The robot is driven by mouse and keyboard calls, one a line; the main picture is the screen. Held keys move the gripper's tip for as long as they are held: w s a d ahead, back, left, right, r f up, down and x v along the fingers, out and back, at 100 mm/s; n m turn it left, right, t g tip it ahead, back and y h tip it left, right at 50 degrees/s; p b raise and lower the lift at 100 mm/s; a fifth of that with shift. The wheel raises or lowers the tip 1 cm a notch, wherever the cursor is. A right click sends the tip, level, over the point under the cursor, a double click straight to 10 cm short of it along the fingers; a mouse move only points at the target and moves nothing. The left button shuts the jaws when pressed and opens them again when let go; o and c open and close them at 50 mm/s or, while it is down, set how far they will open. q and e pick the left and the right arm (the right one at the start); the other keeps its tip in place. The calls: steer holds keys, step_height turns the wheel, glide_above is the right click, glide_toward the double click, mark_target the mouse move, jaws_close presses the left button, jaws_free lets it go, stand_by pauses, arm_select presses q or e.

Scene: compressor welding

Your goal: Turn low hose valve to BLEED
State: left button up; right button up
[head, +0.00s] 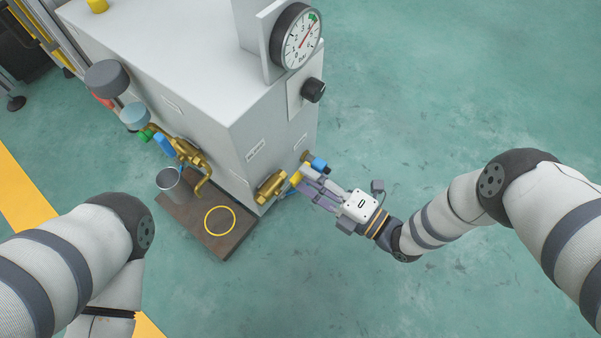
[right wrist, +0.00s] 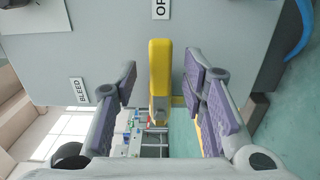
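The low hose valve is a brass body (head: 271,187) low on the grey cabinet's front, with a yellow handle (head: 296,178). In the right wrist view the yellow handle (right wrist: 160,80) stands between my fingers, with a gap on each side. My right gripper (head: 308,186) is open around the handle; its purple pads (right wrist: 160,85) show either side of it. A BLEED label (right wrist: 78,91) is on the panel left of the handle in the wrist view. My left gripper is out of the head view.
The grey cabinet (head: 165,60) carries a gauge (head: 297,37) and a black knob (head: 313,90). A brown tray (head: 225,248) on the floor holds a metal cup (head: 173,185) and a yellow ring (head: 220,206). Brass piping (head: 188,152) rises behind the cup. Floor to the right is clear.

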steer(key=shift+b+x, duration=0.4)
steer(key=shift+x, duration=1.1)
jaws_close()
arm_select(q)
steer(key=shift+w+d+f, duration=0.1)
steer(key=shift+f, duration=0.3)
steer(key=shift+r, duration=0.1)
arm_select(e)
steer(key=shift+r, duration=0.1)
